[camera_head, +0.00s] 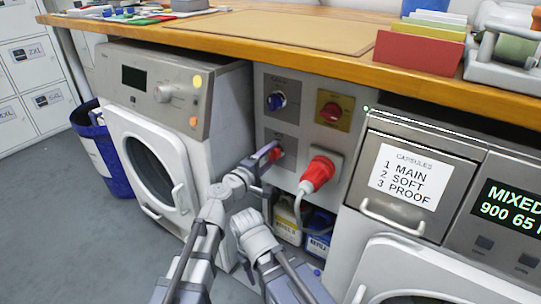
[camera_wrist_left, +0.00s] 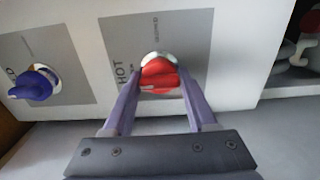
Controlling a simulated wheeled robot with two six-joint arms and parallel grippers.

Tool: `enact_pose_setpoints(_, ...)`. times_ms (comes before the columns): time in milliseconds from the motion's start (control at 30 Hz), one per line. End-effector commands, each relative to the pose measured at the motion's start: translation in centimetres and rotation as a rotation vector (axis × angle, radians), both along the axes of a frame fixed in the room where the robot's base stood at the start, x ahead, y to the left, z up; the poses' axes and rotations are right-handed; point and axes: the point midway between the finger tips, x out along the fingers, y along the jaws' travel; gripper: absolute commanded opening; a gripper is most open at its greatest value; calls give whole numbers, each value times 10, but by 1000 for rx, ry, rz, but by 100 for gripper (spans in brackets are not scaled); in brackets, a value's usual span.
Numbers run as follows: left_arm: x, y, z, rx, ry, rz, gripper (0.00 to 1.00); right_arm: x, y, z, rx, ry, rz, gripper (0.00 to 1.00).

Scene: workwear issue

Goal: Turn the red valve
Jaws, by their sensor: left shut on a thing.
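The red valve (camera_head: 277,154) sits on a grey plate on the panel between the washer and the capsule unit. In the left wrist view the red valve (camera_wrist_left: 160,74) has a rounded handle on a pale base, beside the word HOT. My left gripper (camera_head: 268,158) reaches it from the left. In the left wrist view its purple fingers (camera_wrist_left: 160,85) stand on either side of the handle, shut on it. The fingers partly cover the valve in the head view.
A blue valve (camera_head: 277,101) sits above the red one. A red knob on a yellow plate (camera_head: 332,112) and a red plug (camera_head: 318,173) with a grey cable are to the right. Bottles (camera_head: 289,224) stand below. The wooden worktop (camera_head: 240,39) overhangs the panel.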

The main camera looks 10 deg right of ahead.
Motion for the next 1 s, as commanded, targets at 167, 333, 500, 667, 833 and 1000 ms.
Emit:
enact_pose_setpoints(167,0,1,0,-2,2,2,2,0,0,0,0,0,0,50)
enact_pose_setpoints(333,0,1,0,-1,1,1,70,0,0,0,0,0,0,50)
enact_pose_setpoints(500,0,0,0,-1,1,1,88,0,0,0,0,0,0,50)
enact_pose_setpoints(667,0,0,0,-1,1,1,88,0,0,0,0,0,0,50)
enact_pose_setpoints(833,-2,2,0,-1,1,1,88,0,0,0,0,0,0,50)
enact_pose_setpoints(1000,-12,9,0,-1,1,1,88,0,0,0,0,0,0,50)
